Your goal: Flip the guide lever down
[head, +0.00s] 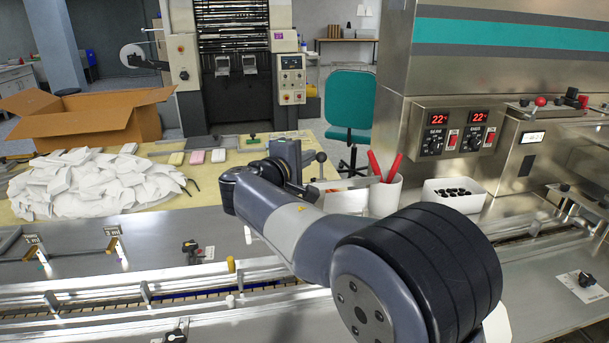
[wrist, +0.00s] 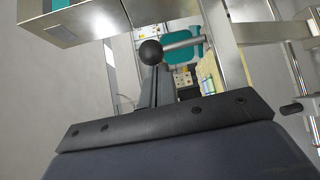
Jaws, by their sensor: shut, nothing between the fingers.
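A lever with a black ball knob (wrist: 150,52) on a metal rod shows in the wrist view, just beyond my fingertips. It looks like the guide lever. In the head view the dark ball knob (head: 321,157) shows just right of my gripper (head: 294,158), and the arm hides much of the lever's mount. My gripper (wrist: 156,75) is shut and empty, with its fingers pointing at the knob in the wrist view. I cannot tell whether the fingertips touch the knob or rod.
A white cup with red-handled tools (head: 385,195) and a white bin of dark pieces (head: 455,193) stand right of the arm. A pile of white packets (head: 85,182) lies at left. The conveyor rails (head: 150,292) run along the front.

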